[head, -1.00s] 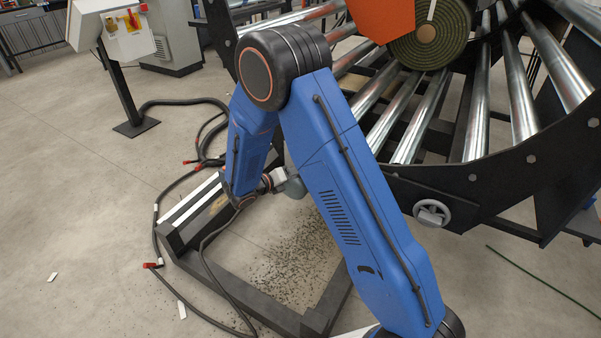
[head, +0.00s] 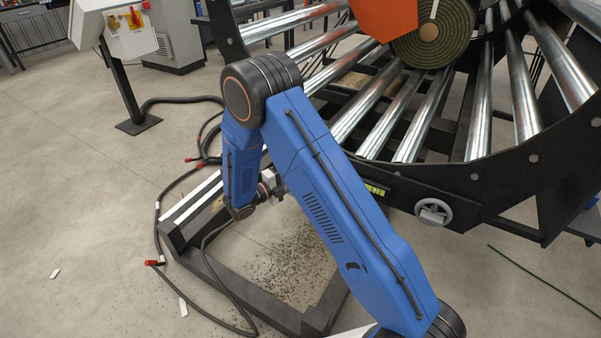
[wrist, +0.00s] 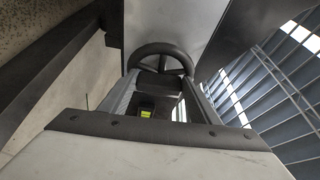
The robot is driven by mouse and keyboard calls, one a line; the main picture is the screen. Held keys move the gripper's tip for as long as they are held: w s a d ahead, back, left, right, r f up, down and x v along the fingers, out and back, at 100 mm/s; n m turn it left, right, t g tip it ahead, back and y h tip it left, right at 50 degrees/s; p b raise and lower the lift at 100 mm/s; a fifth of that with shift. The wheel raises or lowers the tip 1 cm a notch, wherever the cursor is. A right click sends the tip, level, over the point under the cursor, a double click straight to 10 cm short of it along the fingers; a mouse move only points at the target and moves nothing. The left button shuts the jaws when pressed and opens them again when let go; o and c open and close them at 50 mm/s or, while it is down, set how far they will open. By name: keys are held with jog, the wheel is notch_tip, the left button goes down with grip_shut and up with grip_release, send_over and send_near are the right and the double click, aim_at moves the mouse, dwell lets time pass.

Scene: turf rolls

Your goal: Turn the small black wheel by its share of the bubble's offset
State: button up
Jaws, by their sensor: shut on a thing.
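In the wrist view, the small black wheel (wrist: 160,50) stands upright at the fingertips of my gripper (wrist: 160,78), its rim arching above them. The two fingers are on either side of its lower part, and the gripper is shut on it. A small yellow-green window in a dark frame (wrist: 145,113) shows between the fingers. In the head view, a level with a yellow-green vial (head: 375,190) is on the black frame, right beside my arm. The bubble's exact position is too small to read.
A grey handwheel (head: 433,212) is on the black frame at right. Steel rollers (head: 425,110) carry a turf roll (head: 432,35). Black hoses (head: 158,230) lie on the floor at left, near a control panel (head: 118,35). The left floor is mostly clear.

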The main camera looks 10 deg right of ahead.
jog(key=shift+f+n, duration=0.1)
jog(key=shift+n, duration=0.2)
jog(key=o, duration=1)
jog(key=shift+o, duration=0.2)
jog(key=shift+a, duration=0.1)
jog(key=v, duration=1.7)
jog(key=shift+a, duration=0.15)
